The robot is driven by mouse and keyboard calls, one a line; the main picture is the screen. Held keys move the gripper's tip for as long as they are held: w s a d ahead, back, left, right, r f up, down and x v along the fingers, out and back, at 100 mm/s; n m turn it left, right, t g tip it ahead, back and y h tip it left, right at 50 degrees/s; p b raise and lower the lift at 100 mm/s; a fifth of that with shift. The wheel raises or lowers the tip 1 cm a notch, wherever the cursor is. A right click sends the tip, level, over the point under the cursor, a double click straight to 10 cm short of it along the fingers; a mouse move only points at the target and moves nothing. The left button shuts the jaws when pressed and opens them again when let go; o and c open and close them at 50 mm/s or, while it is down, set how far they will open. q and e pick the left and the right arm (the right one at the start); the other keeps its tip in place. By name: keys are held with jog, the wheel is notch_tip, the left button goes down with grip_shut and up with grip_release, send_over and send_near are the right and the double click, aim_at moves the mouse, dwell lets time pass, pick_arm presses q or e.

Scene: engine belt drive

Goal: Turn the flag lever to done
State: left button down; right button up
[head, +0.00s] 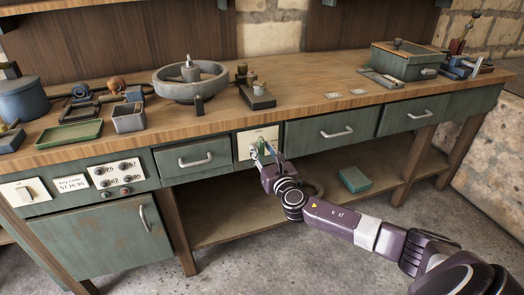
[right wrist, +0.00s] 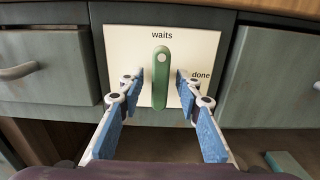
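The green flag lever (right wrist: 161,75) stands upright on a cream panel (right wrist: 205,45) in the right wrist view. Its upper end, with a pale dot, points up at the word "waits"; the word "done" is at the panel's right. My right gripper (right wrist: 159,92) is open, with one blue-padded finger on each side of the lever and a visible gap to both. In the head view my right gripper (head: 263,158) is in front of the panel (head: 257,137) on the bench front and partly covers the lever. My left gripper is not in view.
Drawers with handles flank the panel, one at left (head: 193,159) and one at right (head: 332,131). A green box (head: 355,180) lies on the lower shelf.

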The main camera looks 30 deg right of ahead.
jog(key=shift+c, duration=0.3)
grip_shut()
